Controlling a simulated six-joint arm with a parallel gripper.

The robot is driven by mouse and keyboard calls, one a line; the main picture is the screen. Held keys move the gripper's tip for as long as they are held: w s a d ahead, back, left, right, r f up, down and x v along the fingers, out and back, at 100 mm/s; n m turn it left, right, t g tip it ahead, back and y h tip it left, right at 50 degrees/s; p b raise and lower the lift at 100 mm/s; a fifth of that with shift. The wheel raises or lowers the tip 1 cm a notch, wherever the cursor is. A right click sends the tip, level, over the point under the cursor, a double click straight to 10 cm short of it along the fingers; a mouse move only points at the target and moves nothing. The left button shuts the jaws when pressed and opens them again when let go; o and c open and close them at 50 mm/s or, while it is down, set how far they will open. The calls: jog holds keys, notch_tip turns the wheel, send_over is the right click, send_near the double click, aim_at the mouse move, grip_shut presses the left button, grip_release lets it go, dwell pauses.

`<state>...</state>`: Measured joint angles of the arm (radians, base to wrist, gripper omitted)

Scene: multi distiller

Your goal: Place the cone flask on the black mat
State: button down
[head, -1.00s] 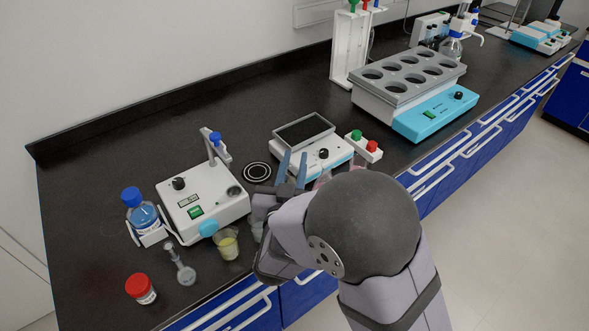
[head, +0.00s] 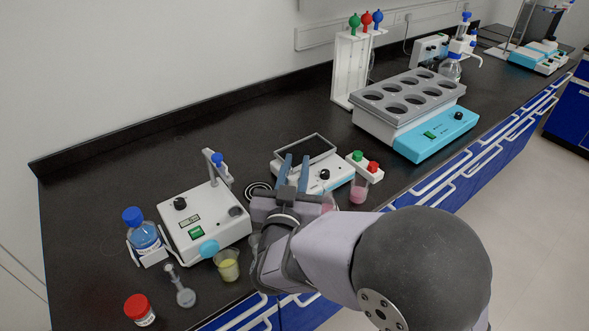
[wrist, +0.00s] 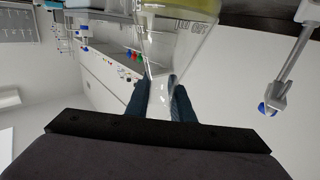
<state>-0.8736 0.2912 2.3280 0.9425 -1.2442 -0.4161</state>
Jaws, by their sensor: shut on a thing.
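The cone flask (wrist: 178,45) shows in the wrist view, clear glass with printed marks and yellow liquid. My gripper (wrist: 160,98) is shut on its narrow neck; the wide body lies beyond the fingertips. In the head view my gripper (head: 293,172) is above the bench front, just right of a round black mat with white rings (head: 252,187). The mat is partly hidden by my gripper. I cannot make out the held flask in the head view.
A white device with a post (head: 206,222) stands left of the mat, and a blue-white device (head: 335,171) to the right. A yellow beaker (head: 228,268), a small round-bottom flask (head: 186,297) and a pink beaker (head: 359,191) stand near the front edge. The back-left bench is clear.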

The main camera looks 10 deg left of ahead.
jog(key=shift+a+r, duration=0.1)
jog(key=w+a+r+n+g+y+b, duration=0.1)
jog(key=w+a+n+g+y, duration=0.1)
jog(key=w+a+n+y, duration=0.35)
jog(key=w+a+r+n+g+y+b, duration=0.1)
jog(key=w+a+n+g+y+b, duration=0.1)
jog(key=w+a+y, duration=0.55)
notch_tip(320, 180, down, 12)
jog(key=a+n+g+p, duration=0.1)
jog(key=shift+s+a+r, duration=0.25)
jog(key=shift+a, duration=0.15)
dwell(0.5)
jog(key=shift+f+n, duration=0.25)
jog(key=c, duration=1.5)
grip_release()
jog(key=shift+c, duration=0.2)
jog(key=shift+r, duration=0.25)
